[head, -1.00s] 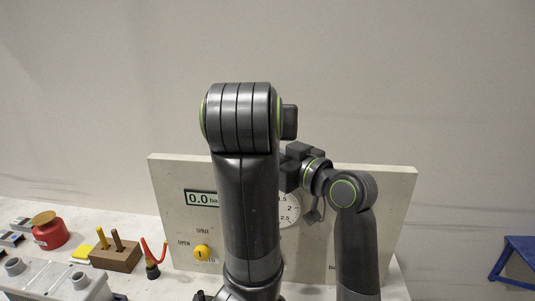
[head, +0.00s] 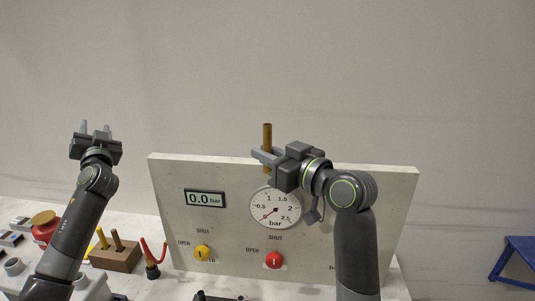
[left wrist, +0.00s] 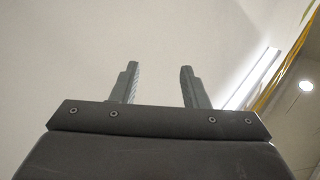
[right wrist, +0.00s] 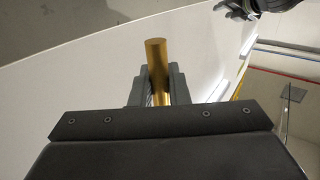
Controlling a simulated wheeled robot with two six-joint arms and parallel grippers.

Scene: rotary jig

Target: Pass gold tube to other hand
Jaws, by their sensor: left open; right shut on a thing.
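The gold tube (head: 267,134) stands upright in the head view, in front of the top edge of the panel. My right gripper (head: 262,157) is shut on it, with the upper part of the tube sticking out above the fingers. In the right wrist view the tube (right wrist: 157,62) is clamped between the fingers (right wrist: 158,85). My left gripper (head: 95,128) is raised at the left, fingers pointing up, open and empty, well apart from the tube. The left wrist view shows its two fingers (left wrist: 160,85) spread with nothing between them.
The air between the grippers is free.

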